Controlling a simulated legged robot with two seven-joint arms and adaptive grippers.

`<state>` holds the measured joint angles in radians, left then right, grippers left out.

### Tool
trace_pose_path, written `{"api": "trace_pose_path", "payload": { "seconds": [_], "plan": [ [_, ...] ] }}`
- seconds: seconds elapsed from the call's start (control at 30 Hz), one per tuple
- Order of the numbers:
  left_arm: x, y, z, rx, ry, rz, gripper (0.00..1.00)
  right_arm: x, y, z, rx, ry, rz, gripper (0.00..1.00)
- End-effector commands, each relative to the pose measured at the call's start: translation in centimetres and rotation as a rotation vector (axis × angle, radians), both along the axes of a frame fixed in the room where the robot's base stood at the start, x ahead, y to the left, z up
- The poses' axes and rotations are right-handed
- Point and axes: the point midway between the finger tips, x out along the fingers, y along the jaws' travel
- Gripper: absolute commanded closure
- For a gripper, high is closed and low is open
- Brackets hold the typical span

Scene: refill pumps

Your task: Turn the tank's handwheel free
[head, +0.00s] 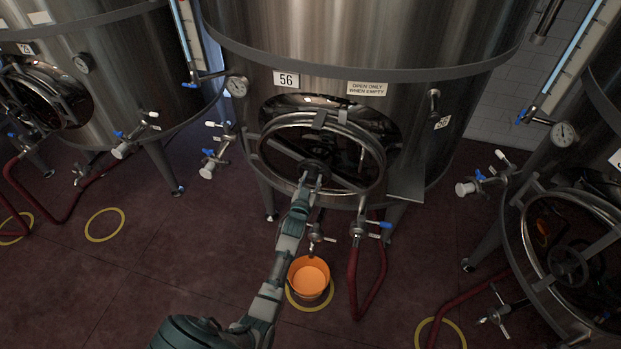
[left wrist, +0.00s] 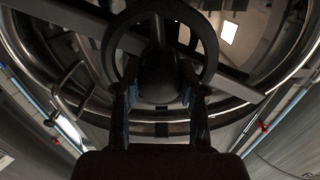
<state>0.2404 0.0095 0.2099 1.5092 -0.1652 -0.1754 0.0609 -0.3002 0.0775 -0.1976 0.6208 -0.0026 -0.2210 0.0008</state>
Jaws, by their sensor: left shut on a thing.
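The steel tank (head: 340,35) marked 56 stands in the middle of the head view, with a round hatch door (head: 360,172) low on its front. A dark handwheel (head: 314,166) sits at the door's centre on a crossbar. It fills the upper middle of the left wrist view (left wrist: 160,12). My left gripper (head: 311,181) reaches up to the handwheel from below. Its two fingers (left wrist: 160,95) are shut on the wheel, one at each side of its lower rim. My right gripper shows in neither view.
An orange bucket (head: 309,277) stands on the floor below the hatch, inside a yellow ring. Red hoses (head: 367,290) hang from valves beside it. A gauge (head: 237,87) sits at the tank's left. Other tanks stand left (head: 110,75) and right (head: 590,225).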

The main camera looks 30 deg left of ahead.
Motion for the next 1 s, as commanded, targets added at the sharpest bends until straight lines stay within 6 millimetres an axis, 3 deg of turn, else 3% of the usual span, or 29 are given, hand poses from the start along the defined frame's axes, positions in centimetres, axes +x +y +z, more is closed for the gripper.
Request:
{"api": "trace_pose_path", "payload": {
  "seconds": [0.03, 0.5, 1.0],
  "plan": [
    [0.3, -0.1, 1.4, -0.036, -0.033, -0.003, 1.0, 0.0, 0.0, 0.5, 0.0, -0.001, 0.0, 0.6],
    [0.2, 0.4, 1.3, -0.314, -0.101, -0.001, 1.0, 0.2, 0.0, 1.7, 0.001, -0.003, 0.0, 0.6],
    [0.2, 0.6, 1.2, -0.367, -0.115, 0.002, 1.0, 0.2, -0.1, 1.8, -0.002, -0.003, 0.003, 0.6]
  ]
}}
